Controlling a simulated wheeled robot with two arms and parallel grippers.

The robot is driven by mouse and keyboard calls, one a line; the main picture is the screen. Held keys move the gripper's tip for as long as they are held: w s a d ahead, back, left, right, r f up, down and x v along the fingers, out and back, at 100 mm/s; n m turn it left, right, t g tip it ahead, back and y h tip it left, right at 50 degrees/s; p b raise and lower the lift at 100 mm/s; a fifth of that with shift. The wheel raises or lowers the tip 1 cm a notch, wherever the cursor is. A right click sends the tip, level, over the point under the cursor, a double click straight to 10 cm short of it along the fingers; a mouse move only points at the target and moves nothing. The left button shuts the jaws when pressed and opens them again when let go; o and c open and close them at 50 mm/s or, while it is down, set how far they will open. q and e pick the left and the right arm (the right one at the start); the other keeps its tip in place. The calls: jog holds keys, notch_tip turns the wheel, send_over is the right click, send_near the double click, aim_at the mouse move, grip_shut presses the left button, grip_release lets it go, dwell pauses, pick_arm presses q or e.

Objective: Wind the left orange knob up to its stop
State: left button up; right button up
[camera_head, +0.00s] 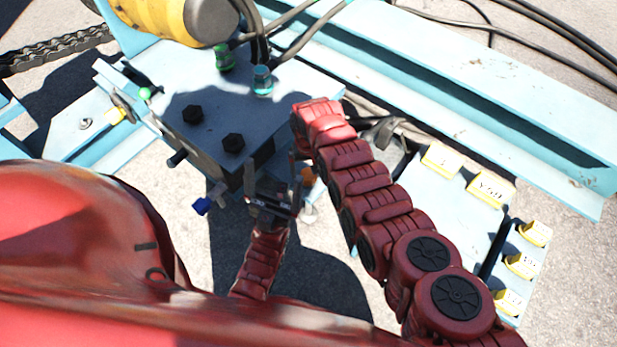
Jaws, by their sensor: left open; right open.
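A small orange part (308,177), perhaps an orange knob, shows at the front right of the blue-grey block (235,95), in the gap beside the red arm. It is partly covered, and I cannot tell whether it is the left knob. My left gripper (273,178) points up at the block's front face, with its dark fingers apart. The orange part lies just right of its right finger; I see nothing clearly held. My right arm (375,205) reaches up from the lower right, its end above the block's right edge. Its gripper is hidden.
A blue knob (201,206) sticks out at the block's lower left. Black bolts (233,143) and hose fittings (262,80) stand on its top. Yellow labelled tags (491,188) line a light-blue panel at right. A blue beam (480,90) runs behind. My red body fills the lower left.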

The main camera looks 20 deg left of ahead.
jog(key=shift+f+b, duration=0.75)
jog(key=shift+f, duration=0.65)
jog(key=c, duration=1.4)
